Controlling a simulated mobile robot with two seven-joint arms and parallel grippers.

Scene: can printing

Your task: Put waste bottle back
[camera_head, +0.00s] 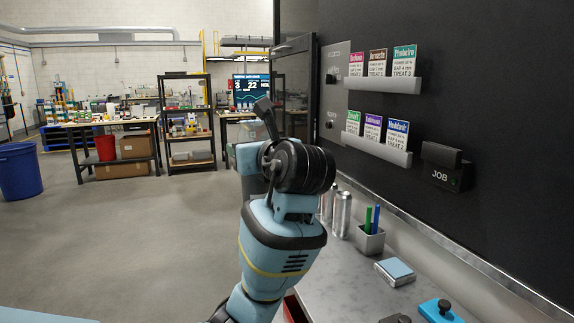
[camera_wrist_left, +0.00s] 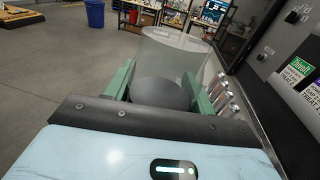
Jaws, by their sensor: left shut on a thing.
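The waste bottle, a see-through grey cylinder with a wide round top and a darker lower part (camera_wrist_left: 170,58), stands out ahead of my left wrist in the left wrist view. My left gripper (camera_wrist_left: 157,88) is shut on it, with one green finger on each side. In the head view my left arm rises through the middle, and its wrist hides the gripper and the bottle. What lies directly under the bottle cannot be made out. My right gripper is in neither view.
A metal counter (camera_head: 350,278) runs along the dark wall at right. It bears silver cans (camera_head: 342,214), a pen cup (camera_head: 370,242) and a blue-topped pad (camera_head: 395,271). A blue bin (camera_head: 20,171) stands far left. Open floor (camera_head: 130,235) lies left of my arm.

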